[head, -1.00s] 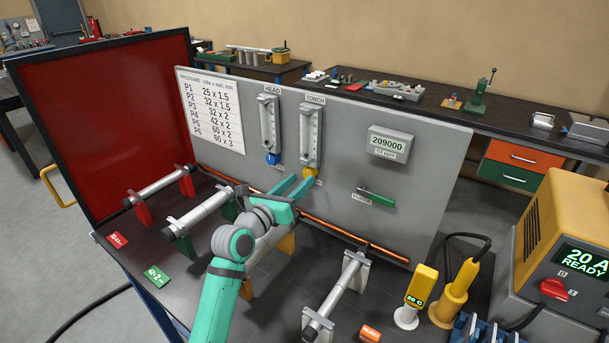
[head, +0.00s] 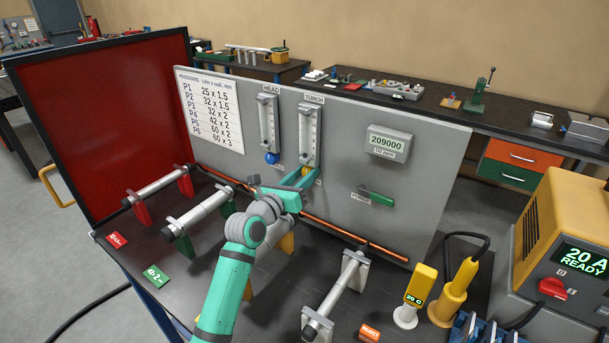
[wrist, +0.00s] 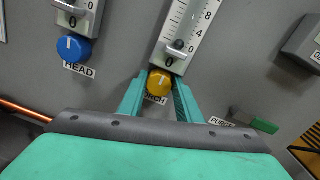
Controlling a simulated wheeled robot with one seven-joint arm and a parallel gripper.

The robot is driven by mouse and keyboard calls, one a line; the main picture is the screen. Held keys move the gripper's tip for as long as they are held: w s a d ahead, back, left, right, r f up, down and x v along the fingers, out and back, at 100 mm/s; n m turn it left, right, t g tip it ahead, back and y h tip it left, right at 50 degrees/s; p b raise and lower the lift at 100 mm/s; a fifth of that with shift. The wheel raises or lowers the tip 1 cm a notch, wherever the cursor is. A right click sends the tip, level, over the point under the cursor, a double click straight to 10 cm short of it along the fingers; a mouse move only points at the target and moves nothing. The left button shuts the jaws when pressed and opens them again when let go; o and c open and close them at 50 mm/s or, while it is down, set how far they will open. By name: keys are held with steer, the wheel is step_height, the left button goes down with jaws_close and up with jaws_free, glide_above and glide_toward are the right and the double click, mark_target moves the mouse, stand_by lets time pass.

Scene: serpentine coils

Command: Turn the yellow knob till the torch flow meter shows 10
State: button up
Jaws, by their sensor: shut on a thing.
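The yellow knob (wrist: 159,83) sits under the torch flow meter (wrist: 188,32) on the grey panel. In the wrist view my gripper (wrist: 159,90) has one finger on each side of it, shut on it. The knob's pale pointer mark is visible on its face. The torch meter's dark float (wrist: 178,45) is low in the tube, just above the 0; its exact reading is hard to tell. In the head view my gripper (head: 306,175) reaches the panel below the torch meter (head: 308,137), and its fingers largely hide the knob.
The blue head knob (wrist: 74,48) is left of the yellow one, under the head meter (head: 268,122). The green purge lever (head: 376,197) is to the right, below the display reading 209000 (head: 387,143). A copper-coloured tube (head: 350,235) runs along the panel's foot.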

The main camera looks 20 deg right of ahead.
steer(key=m, duration=0.4)
steer(key=shift+s+d+f+m, duration=0.1)
steer(key=shift+m, duration=0.3)
steer(key=o, duration=0.8)
steer(key=shift+c, duration=0.2)
steer(key=v, duration=1.1)
